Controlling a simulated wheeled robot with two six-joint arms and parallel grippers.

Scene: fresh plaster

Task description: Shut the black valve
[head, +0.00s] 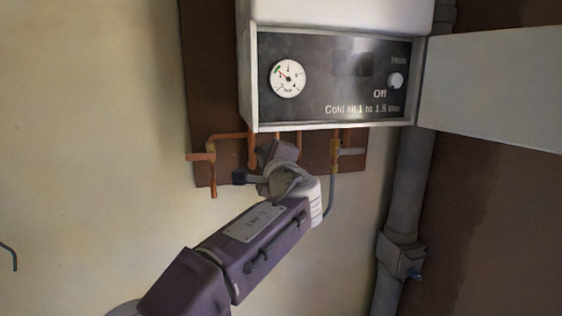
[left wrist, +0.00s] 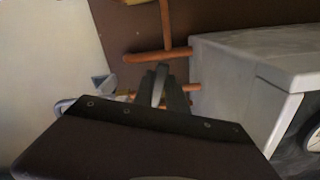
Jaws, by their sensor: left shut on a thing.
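My left gripper (head: 281,157) is up among the copper pipes under the boiler, its arm rising from the lower left. It is shut on a small dark handle, which I take to be the black valve. The jaws and my wrist hide most of that valve in the head view. In the left wrist view, the dark fingers (left wrist: 168,92) close around a narrow grey-black lever (left wrist: 159,85) close to the pipes. A dark blue-black piece (head: 239,178) shows just left of the gripper; I cannot tell whether it belongs to a valve. My right gripper is not in view.
The white boiler (head: 247,80) hangs above, with a round gauge (head: 288,78) and its flap (head: 495,85) open to the right. A copper pipe with a tap (head: 212,170) is at left, a brass fitting (head: 335,150) at right. A grey waste pipe (head: 405,200) runs down further right.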

